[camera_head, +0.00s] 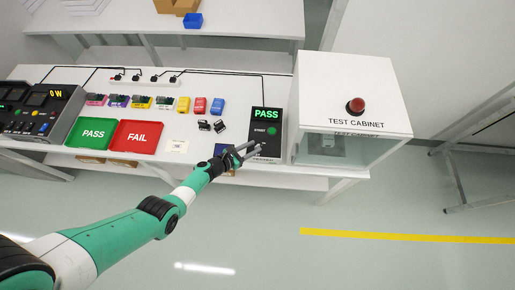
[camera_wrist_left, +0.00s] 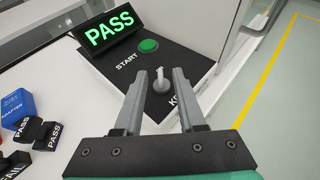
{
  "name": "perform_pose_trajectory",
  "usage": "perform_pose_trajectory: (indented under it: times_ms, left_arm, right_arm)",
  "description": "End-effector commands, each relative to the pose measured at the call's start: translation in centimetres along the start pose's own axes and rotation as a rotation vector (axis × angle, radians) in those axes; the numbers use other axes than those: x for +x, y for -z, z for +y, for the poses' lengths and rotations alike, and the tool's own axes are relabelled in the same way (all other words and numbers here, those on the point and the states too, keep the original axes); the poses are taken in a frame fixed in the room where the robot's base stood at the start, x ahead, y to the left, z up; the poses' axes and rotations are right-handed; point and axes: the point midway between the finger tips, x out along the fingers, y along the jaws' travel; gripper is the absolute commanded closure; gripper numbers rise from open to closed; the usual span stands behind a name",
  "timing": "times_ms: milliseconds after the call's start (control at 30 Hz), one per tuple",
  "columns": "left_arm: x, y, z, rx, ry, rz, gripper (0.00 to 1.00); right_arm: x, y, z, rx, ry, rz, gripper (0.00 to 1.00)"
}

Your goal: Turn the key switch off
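The key switch (camera_wrist_left: 161,82) is a pale upright key on a black control box (camera_wrist_left: 190,52), next to the label that begins "KE". In the wrist view it shows between the fingertips of my left gripper (camera_wrist_left: 159,74), with a gap on both sides. The gripper is open and holds nothing. I cannot tell whether the tips are down level with the key. In the head view my left gripper (camera_head: 255,151) is over the front of the control box (camera_head: 267,124), and the key is too small to make out. My right gripper is not in view.
The box has a lit green PASS display (camera_head: 267,114) and a green START button (camera_wrist_left: 148,45). The white test cabinet (camera_head: 378,90) with a red lamp stands close on the right. Green PASS (camera_head: 93,133) and red FAIL (camera_head: 136,136) trays lie to the left.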

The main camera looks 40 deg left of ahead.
Motion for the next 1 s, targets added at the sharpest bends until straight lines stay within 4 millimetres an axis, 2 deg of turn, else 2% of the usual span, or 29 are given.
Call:
perform_pose_trajectory:
  times_ms: [33, 200, 467, 500, 700, 1000]
  left_arm:
    - [1.3, 0.6, 0.0, 0.003, 0.002, -0.001, 0.61]
    - [3.0, 0.2, 0.0, 0.003, 0.001, -0.001, 0.61]
    - [3.1, -0.1, 0.0, 0.002, 0.0, 0.001, 0.61]
    - [3.1, -0.1, 0.0, 0.002, 0.0, 0.001, 0.63]
    - [3.1, -0.1, 0.0, 0.002, 0.0, 0.0, 0.99]
    - [3.1, -0.1, 0.0, 0.002, 0.0, 0.0, 1.0]
  right_arm:
    - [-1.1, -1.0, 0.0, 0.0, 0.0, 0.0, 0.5]
    - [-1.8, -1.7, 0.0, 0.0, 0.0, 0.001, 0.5]
    - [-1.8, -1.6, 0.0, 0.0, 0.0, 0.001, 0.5]
    - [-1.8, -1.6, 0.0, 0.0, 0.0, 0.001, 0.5]
    - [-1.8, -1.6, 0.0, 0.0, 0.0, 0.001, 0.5]
    - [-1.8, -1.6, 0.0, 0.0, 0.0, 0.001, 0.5]
